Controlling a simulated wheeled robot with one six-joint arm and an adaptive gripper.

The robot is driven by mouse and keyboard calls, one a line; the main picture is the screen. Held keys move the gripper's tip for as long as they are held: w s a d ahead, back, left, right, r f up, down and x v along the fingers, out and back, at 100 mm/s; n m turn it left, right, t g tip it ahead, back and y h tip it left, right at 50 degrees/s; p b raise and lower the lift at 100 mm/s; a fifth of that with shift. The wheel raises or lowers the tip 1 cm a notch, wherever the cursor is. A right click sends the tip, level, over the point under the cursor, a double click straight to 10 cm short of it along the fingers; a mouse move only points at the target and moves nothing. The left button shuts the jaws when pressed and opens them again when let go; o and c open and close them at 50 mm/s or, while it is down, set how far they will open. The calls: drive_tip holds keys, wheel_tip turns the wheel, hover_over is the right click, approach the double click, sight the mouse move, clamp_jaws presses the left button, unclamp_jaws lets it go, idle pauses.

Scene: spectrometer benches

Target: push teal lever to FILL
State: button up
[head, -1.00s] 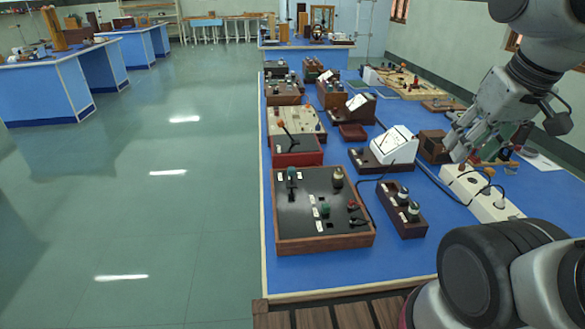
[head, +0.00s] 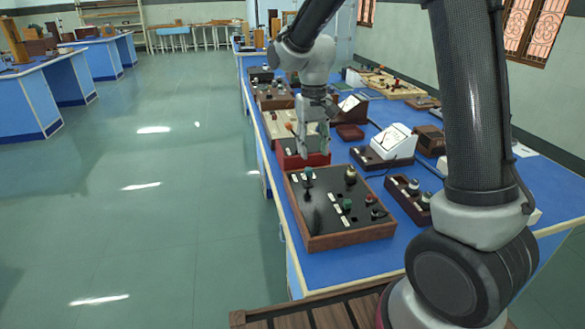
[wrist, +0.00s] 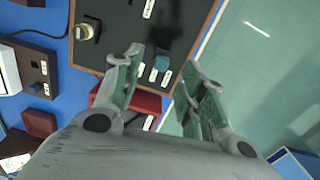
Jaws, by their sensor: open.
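The teal lever (head: 308,172) stands at the far left of a black-topped panel with a wooden frame (head: 313,240). White label plates sit beside it, but their words are too small to read. My gripper (head: 314,157) is open and empty, pointing down above the far edge of the panel, just beyond the lever in the head view. In the wrist view the teal lever (wrist: 162,70) shows in the gap between the two fingers of my gripper (wrist: 158,65). I cannot tell whether a finger touches it.
A green knob (head: 346,204) and a cream-topped knob (head: 350,174) stand on the same panel. A red box (head: 290,154) is just behind the panel. A small wooden box with knobs (head: 409,205) lies to the right. The floor at left is clear.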

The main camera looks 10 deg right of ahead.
sight(309, 168)
drive_tip(key=shift+w+a+r, duration=0.4)
drive_tip(key=shift+w+r, duration=0.1)
drive_tip(key=shift+f+m, duration=0.2)
drive_tip(key=shift+m, duration=0.2)
wheel_tip(309, 168, down, 8)
drive_tip(key=shift+d+r, duration=0.1)
drive_tip(key=shift+r, duration=0.1)
clamp_jaws()
